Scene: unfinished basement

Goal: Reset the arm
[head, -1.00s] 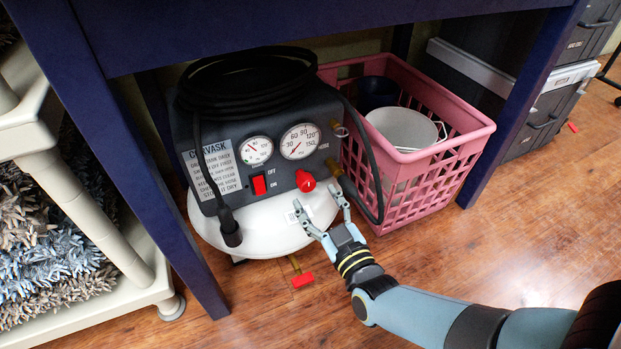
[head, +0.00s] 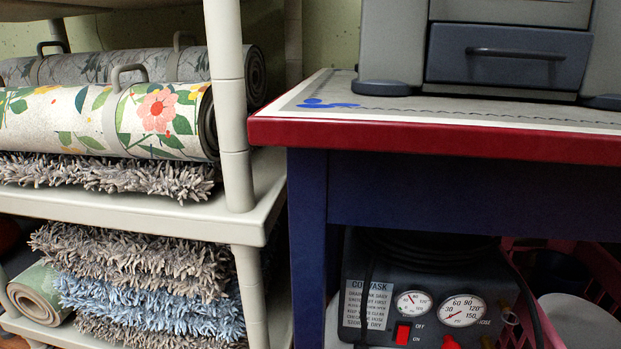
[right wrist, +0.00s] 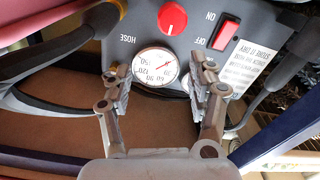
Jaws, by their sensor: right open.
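My right gripper (right wrist: 160,95) shows in the right wrist view with its two fingers apart and nothing between them. It faces the dark grey control panel of the air compressor. A pressure gauge (right wrist: 155,68) shows between the fingertips, with the red knob (right wrist: 172,18) and the red switch (right wrist: 226,34) beyond. The compressor panel (head: 375,300) also shows at the bottom of the head view, under the table. Neither arm is in the head view. My left gripper is not in view.
A blue table with a red-edged top (head: 440,138) stands over the compressor and bears a grey drawer unit (head: 400,50). A pink basket (head: 606,262) is beside the compressor. A cream shelf rack (head: 222,225) with rolled mats (head: 110,120) and shaggy rugs (head: 140,262) stands at left.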

